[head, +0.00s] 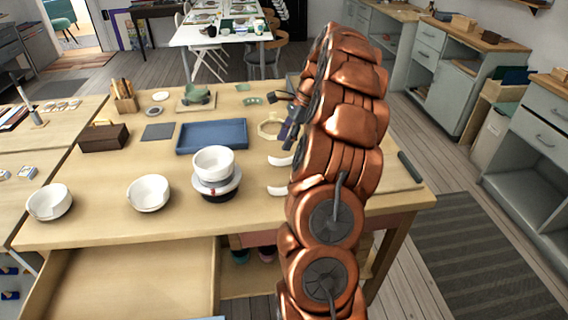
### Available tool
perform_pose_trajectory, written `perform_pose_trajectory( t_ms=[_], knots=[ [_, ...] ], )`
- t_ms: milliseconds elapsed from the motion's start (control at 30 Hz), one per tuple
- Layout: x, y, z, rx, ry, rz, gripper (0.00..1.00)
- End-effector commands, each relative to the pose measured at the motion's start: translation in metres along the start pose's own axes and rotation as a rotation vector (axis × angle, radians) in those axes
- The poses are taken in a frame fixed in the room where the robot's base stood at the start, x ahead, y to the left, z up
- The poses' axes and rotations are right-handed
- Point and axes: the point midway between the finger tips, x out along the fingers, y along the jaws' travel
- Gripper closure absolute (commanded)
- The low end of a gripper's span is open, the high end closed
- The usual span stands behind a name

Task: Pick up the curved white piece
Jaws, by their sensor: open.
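Two small curved white pieces lie on the wooden worktable, right of the bowls and close to my arm. The farther curved white piece (280,160) is nearly beside my arm. The nearer curved white piece (277,191) is partly covered by my arm at its right end. My gripper (288,118) is dark, open and seen past the left side of my copper-coloured arm. It appears above the table, beyond the farther piece in the picture. Nothing shows between its fingers. My arm hides part of the table behind it.
White bowls (148,192) with broken rims stand left; one white bowl (213,163) sits on a round dark-based stand (217,188). A blue tray (212,148), a cream ring (270,126) and a dark wooden box (103,146) lie behind. An open drawer (120,285) juts out in front.

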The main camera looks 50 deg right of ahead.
Motion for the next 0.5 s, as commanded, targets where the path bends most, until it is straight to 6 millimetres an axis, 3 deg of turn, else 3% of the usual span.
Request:
perform_pose_trajectory(
  t_ms=[100, 200, 500],
  knots=[
    [-0.001, -0.008, -0.029, 0.090, -0.002, -0.023, 0.59],
    [0.000, -0.010, -0.041, 0.129, -0.004, -0.029, 0.59],
    [0.021, -0.011, -0.043, 0.141, -0.005, -0.029, 0.59]
  ],
)
